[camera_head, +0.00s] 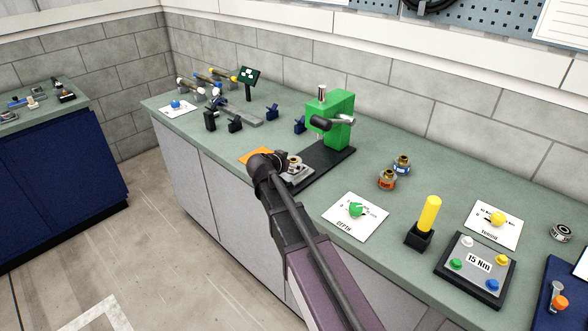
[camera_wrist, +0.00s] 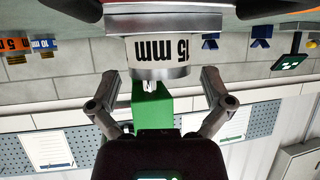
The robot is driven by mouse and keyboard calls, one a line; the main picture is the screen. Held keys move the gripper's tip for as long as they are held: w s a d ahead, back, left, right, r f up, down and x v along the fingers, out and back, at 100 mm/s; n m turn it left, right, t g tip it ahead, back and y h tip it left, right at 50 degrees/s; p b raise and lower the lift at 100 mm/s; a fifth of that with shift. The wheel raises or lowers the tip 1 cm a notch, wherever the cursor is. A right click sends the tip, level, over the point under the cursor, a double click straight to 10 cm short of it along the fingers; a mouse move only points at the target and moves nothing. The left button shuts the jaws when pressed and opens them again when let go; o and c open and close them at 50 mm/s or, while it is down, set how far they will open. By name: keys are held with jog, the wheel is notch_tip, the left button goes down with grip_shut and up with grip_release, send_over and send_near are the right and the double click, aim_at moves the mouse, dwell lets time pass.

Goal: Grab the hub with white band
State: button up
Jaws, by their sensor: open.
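The hub with the white band (camera_head: 294,160) sits on the grey fixture at the front of the green press, partly hidden by my gripper (camera_head: 271,164). In the wrist view, which is upside down, the white band reads "15 mm" (camera_wrist: 158,55). My gripper (camera_wrist: 160,76) is open there, with one finger on each side of the hub and a visible gap at both. The fingertips look apart from it. A hub with an orange band (camera_head: 387,180) and one with a blue band (camera_head: 402,165) stand right of the press.
The green press (camera_head: 339,122) stands right behind the fixture. A yellow cylinder (camera_head: 429,213) on a black base, a button box (camera_head: 476,268) and a small ring-shaped part (camera_head: 561,232) are to the right. An orange pad (camera_head: 256,155) lies left.

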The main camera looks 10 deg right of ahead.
jog(key=shift+b+x, duration=0.35)
jog(key=shift+x, duration=0.8)
jog(key=c, duration=1.1)
